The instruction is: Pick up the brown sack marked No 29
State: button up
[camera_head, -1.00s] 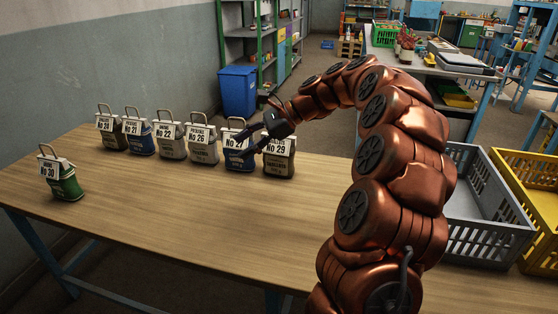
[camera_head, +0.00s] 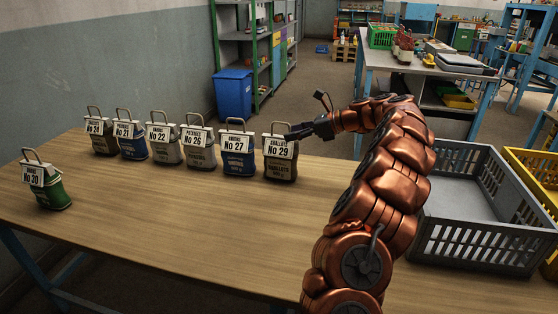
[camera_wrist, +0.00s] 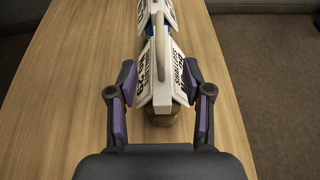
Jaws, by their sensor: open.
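The brown sack marked No 29 (camera_head: 281,164) stands upright at the right end of a row of sacks on the wooden table. It has a handle on top and a white label reading shallots. My gripper (camera_head: 292,135) is at the sack's right side, near its top. In the wrist view the open fingers of my gripper (camera_wrist: 160,112) are on either side of the sack (camera_wrist: 163,118), with gaps between them and its white label flaps. The sack's handle runs up the middle between the fingers, and its lower body is mostly hidden under the label.
The blue No 27 sack (camera_head: 237,161) stands close to its left, with several more sacks beyond. The green No 30 sack (camera_head: 47,190) stands apart at front left. A grey crate (camera_head: 480,210) is at the right. The table's front middle is clear.

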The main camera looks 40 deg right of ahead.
aim_at(281, 136)
jog(key=shift+f+x, duration=0.1)
jog(key=shift+x, duration=1.15)
jog(key=shift+f+x, duration=0.15)
jog(key=shift+x, duration=1.1)
jog(key=shift+d, duration=0.1)
grip_shut()
jog(key=shift+r, duration=0.1)
